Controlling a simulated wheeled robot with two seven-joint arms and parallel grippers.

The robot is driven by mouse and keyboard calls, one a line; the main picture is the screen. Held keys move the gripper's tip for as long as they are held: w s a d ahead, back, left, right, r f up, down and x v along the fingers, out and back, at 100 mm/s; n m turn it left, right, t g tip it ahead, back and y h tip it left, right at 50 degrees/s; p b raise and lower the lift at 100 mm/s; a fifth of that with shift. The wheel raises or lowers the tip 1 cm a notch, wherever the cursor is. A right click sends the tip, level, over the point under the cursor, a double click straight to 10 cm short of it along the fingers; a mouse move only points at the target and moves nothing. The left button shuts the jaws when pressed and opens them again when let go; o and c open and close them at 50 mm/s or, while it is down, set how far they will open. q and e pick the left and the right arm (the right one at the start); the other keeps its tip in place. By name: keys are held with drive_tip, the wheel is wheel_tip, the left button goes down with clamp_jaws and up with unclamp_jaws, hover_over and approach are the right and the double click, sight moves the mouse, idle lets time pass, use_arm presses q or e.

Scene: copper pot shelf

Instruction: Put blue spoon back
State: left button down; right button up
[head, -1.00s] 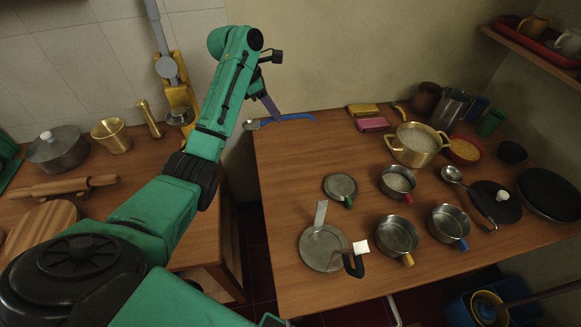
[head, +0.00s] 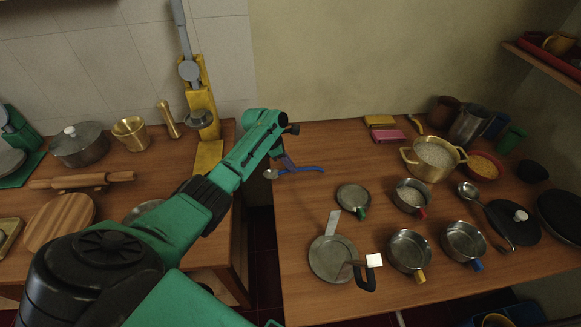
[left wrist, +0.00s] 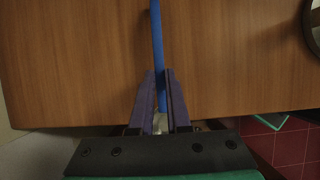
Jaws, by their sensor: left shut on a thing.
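The blue spoon (head: 300,169) shows in the head view near the back left edge of the right-hand table, its blue handle pointing right and its metal bowl to the left. My left gripper (head: 288,166) is shut on it. In the left wrist view the blue handle (left wrist: 158,55) runs up from between the two purple fingers of my left gripper (left wrist: 161,100), over the wooden table top. I cannot tell whether the spoon touches the table. My right gripper is not in view.
The right-hand table (head: 300,230) holds a flat pan (head: 330,262), small pots with coloured handles (head: 408,252), a brass pot (head: 432,160), a ladle (head: 470,192) and pink and yellow blocks (head: 389,136). A gap separates it from the left table. Bare wood lies around the spoon.

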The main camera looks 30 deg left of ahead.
use_arm(q)
drive_tip(key=shift+f, duration=0.3)
drive_tip(key=shift+f, duration=0.1)
drive_tip(key=c, duration=0.9)
unclamp_jaws()
drive_tip(key=shift+r, duration=0.3)
drive_tip(key=p+v, duration=0.1)
drive_tip(key=v, duration=1)
drive_tip(key=shift+a+r, duration=0.15)
drive_tip(key=shift+r, duration=0.15)
